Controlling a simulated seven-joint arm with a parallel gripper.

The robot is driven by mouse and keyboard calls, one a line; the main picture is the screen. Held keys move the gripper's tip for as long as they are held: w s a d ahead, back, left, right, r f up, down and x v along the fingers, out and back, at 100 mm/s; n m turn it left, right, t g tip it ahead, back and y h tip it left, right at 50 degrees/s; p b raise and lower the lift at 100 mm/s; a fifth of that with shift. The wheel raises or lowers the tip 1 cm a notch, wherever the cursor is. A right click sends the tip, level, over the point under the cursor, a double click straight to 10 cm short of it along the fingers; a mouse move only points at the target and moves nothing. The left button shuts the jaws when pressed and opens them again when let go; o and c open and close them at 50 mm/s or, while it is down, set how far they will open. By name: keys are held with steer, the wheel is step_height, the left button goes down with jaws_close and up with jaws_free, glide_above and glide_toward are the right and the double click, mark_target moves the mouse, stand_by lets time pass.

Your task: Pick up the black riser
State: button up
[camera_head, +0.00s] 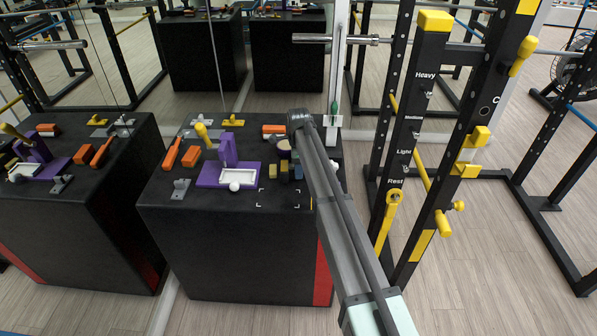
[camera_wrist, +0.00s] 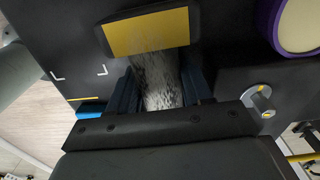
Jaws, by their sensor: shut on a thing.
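In the wrist view a black block with a yellow face (camera_wrist: 150,32), possibly the black riser, lies just beyond my gripper (camera_wrist: 160,92). The jaws are shut on a grey speckled piece (camera_wrist: 160,80) directly below that block. I cannot tell whether the two are one thing. In the head view several small dark and yellow blocks (camera_head: 284,172) stand on the black bench box (camera_head: 240,240), left of my arm. My arm hides the fingertips there.
A purple-rimmed round thing with a cream top (camera_wrist: 299,25) and a grey knobbed fitting (camera_wrist: 259,100) are close on the right. White corner marks (camera_head: 280,198) bound a bare patch. A purple tray (camera_head: 215,174) and orange blocks (camera_head: 191,156) lie left; a black-and-yellow rack (camera_head: 430,100) rises right.

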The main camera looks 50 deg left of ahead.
steer(key=c, duration=0.5)
steer(key=shift+o, duration=0.2)
steer(key=shift+r, duration=0.1)
